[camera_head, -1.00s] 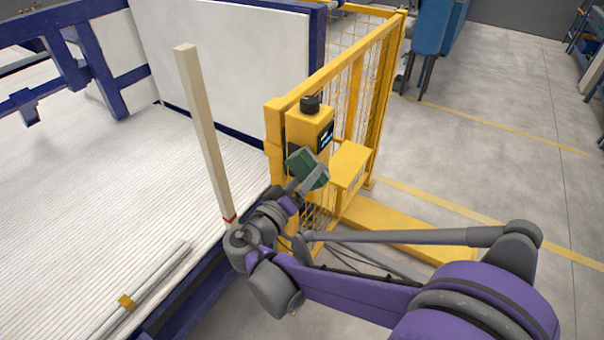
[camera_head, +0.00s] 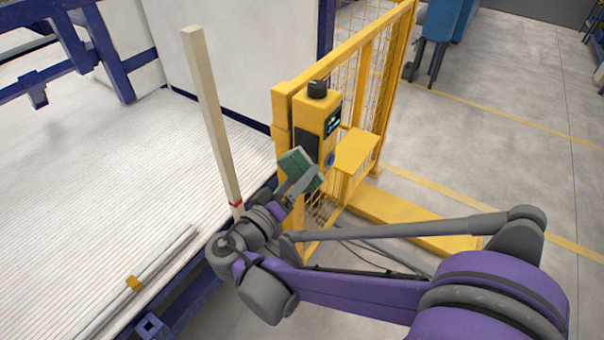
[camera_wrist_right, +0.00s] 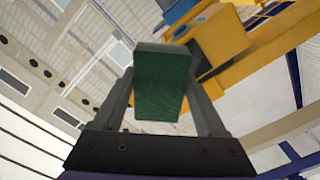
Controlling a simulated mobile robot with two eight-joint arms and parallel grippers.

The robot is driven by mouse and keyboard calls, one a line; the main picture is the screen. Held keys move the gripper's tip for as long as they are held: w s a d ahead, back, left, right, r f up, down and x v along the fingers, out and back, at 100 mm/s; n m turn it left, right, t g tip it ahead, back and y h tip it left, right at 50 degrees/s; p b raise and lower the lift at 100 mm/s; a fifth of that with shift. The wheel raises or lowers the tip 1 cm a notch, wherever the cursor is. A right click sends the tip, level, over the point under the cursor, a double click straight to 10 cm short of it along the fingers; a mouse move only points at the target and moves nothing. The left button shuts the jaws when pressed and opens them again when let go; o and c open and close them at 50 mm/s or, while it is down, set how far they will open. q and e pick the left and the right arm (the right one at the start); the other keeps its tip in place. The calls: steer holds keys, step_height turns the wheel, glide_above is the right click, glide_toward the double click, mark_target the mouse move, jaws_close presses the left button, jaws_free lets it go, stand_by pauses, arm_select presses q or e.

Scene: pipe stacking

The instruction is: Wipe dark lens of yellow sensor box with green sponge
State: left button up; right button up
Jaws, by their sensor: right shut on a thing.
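The yellow sensor box (camera_head: 318,113) stands on the yellow fence post, with a black knob on top and a small lit display on its right face. A dark panel (camera_head: 308,146), apparently the lens, shows on its left face, partly hidden by the sponge. My right gripper (camera_head: 303,182) is shut on the green sponge (camera_head: 296,164), just in front of the box's lower part. I cannot tell if the sponge touches it. In the right wrist view the sponge (camera_wrist_right: 162,85) sits between both fingers, with the yellow box (camera_wrist_right: 220,36) beyond. My left gripper is not in view.
A yellow mesh fence (camera_head: 365,75) runs behind the box, with a yellow ledge (camera_head: 357,152) at its right. A pale upright post (camera_head: 212,115) with a red band stands left of my gripper.

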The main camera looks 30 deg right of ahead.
steer(key=shift+v, duration=1.5)
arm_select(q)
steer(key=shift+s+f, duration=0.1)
